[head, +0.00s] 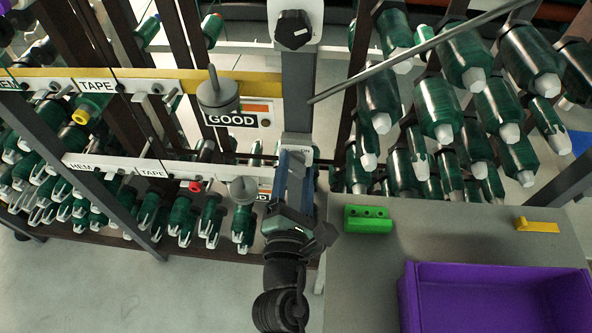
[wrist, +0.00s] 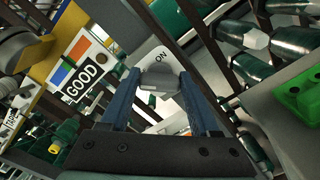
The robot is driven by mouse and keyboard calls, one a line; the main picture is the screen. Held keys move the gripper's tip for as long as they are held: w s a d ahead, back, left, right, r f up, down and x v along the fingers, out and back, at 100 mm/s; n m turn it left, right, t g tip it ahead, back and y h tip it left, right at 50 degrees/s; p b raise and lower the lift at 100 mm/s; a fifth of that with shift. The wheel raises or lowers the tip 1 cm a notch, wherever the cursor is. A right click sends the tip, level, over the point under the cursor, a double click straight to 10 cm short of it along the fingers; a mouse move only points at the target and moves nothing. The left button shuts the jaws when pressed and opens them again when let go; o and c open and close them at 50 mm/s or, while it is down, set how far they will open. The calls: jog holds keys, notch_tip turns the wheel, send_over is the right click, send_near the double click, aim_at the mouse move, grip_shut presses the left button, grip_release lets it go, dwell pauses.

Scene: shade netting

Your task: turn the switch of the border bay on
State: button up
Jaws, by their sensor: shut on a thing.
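A grey switch knob (wrist: 158,80) sits on a white plate (wrist: 172,60) marked ON in the wrist view. My gripper (wrist: 160,82) has its two blue fingers on either side of the knob and is shut on it. The ON mark is just beyond the knob. Which way the knob points is hard to tell. In the head view my gripper (head: 294,160) is at the grey upright post and hides the knob; part of the ON plate shows beside it. No label naming the border bay is readable.
A black knob (head: 293,30) sits higher on the post. A GOOD sign (head: 232,119) and a grey lamp-like fitting (head: 218,95) are left of it. A grey rod (head: 420,50) crosses the upper right. A green block (head: 368,219) and purple bin (head: 408,300) stand on the right table.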

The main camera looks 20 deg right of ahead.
jog(key=shift+f+m, duration=0.1)
jog(key=shift+m, duration=0.2)
jog(key=m+b, duration=0.2)
jog(key=m, duration=0.1)
jog(key=shift+f+m, duration=0.15)
jog(key=shift+m, duration=0.25)
jog(key=m+b, duration=0.1)
jog(key=m, duration=0.1)
jog(key=m+b, duration=0.2)
jog(key=m, duration=0.1)
jog(key=shift+f+m, duration=0.2)
jog(key=shift+m, duration=0.1)
jog(key=m+b, duration=0.2)
jog(key=m, duration=0.2)
jog(key=shift+f+b, duration=0.1)
jog(key=shift+b, duration=0.2)
jog(key=shift+m+b, duration=0.8)
jog(key=shift+m, duration=1)
jog(key=shift+a, duration=0.1)
jog(key=o, duration=1.4)
jog(key=shift+c, duration=0.2)
